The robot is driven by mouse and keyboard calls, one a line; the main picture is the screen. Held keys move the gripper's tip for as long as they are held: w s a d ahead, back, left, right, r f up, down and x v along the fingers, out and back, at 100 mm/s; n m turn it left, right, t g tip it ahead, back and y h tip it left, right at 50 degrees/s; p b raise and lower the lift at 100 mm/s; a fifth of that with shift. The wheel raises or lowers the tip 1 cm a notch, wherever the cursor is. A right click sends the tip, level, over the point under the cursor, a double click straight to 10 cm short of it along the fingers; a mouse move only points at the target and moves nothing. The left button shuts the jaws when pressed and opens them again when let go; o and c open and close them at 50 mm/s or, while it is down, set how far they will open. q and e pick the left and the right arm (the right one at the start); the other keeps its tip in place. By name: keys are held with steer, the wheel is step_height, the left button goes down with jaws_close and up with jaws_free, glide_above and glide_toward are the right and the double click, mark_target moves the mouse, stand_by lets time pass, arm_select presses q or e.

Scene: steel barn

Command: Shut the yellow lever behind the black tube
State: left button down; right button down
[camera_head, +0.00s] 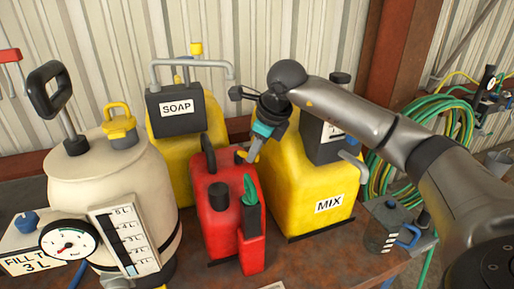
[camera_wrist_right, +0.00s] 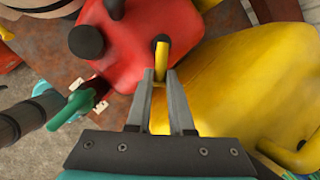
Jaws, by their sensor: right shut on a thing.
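The yellow lever (camera_wrist_right: 161,56) stands out of a dark socket on the red can (camera_wrist_right: 125,45). In the head view the lever (camera_head: 241,156) shows small behind the can's top. My right gripper (camera_head: 251,157) reaches down to it from the right; in the wrist view its two fingertips (camera_wrist_right: 160,76) are shut on the lever's end. In the head view the red can (camera_head: 221,228) has a black cap, a black handle and a green piece in front.
The yellow MIX container (camera_head: 290,200) stands close right of the can, and the yellow SOAP container (camera_head: 160,145) behind it. A cream tank (camera_head: 75,180) with gauge stands at left.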

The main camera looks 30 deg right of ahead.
steer(key=a+m+h, duration=0.1)
steer(key=m, duration=0.1)
steer(key=a+m+h, duration=0.1)
steer(key=m, duration=0.1)
steer(key=shift+s+m, duration=0.2)
steer(key=shift+m, duration=0.1)
steer(key=shift+w+a+m+g+h+b, duration=0.1)
steer(key=shift+a+m+g+h+b, duration=0.25)
steer(key=shift+m, duration=0.7)
steer(key=shift+w+a+m+g+h+b, duration=0.1)
steer(key=shift+a+m+g+h, duration=0.3)
steer(key=shift+m, duration=0.65)
steer(key=shift+a, duration=0.1)
steer(key=c, duration=0.8)
jaws_free()
steer(key=shift+s+r, duration=0.1)
steer(key=shift+s+a+r, duration=0.1)
steer(key=shift+a+r, duration=0.05)
steer(key=shift+r, duration=0.2)
steer(key=p+v, duration=0.3)
steer(key=v, duration=1.1)
steer(key=shift+s, duration=0.25)
